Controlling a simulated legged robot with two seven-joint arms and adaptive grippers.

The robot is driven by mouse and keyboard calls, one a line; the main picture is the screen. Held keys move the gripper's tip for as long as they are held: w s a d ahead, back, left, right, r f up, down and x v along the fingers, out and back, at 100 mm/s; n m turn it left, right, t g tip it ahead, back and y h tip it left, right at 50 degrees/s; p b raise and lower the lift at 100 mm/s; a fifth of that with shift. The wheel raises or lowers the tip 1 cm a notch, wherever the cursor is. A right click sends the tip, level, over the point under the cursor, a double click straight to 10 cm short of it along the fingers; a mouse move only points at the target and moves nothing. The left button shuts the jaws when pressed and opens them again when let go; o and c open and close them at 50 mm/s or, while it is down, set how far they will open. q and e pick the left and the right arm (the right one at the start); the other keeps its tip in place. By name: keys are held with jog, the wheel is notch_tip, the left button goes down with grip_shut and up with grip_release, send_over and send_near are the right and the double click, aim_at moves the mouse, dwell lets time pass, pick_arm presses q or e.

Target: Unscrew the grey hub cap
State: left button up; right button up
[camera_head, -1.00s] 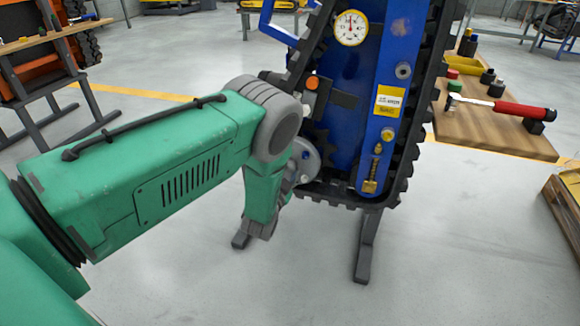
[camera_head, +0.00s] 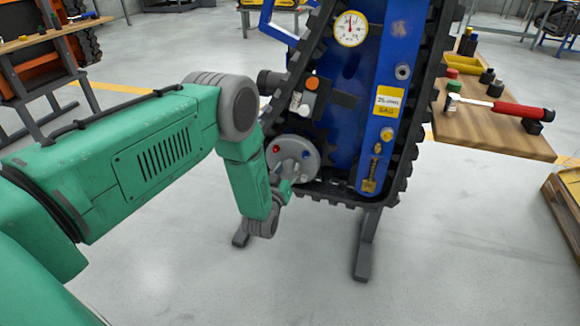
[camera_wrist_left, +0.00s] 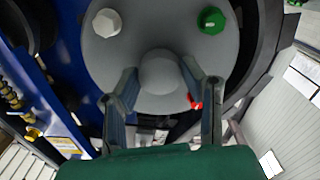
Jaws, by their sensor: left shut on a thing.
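A round grey disc (camera_head: 297,150) sits at the lower left of the blue tracked carrier, with small coloured caps on its face. In the left wrist view the grey hub cap (camera_wrist_left: 159,72) is a smooth dome at the middle of the disc (camera_wrist_left: 190,48). My left gripper (camera_wrist_left: 159,78) has one finger on each side of it and is shut on it. My right gripper is out of view.
Around the cap sit a white cap (camera_wrist_left: 107,22), a green cap (camera_wrist_left: 211,19) and a red one (camera_wrist_left: 195,101), close to the fingers. The black track (camera_head: 400,150) borders the disc.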

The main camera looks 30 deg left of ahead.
pick_arm(q)
jog(key=shift+s+n, duration=0.15)
jog(key=shift+n, duration=0.95)
jog(key=shift+s, duration=0.2)
jog(key=shift+p+v, duration=0.85)
jog(key=shift+v, duration=0.4)
jog(key=shift+c, duration=0.7)
jog(key=shift+p+v, duration=0.6)
jog(key=shift+v, duration=0.25)
jog(key=shift+p+v, duration=0.35)
jog(key=shift+v, duration=0.55)
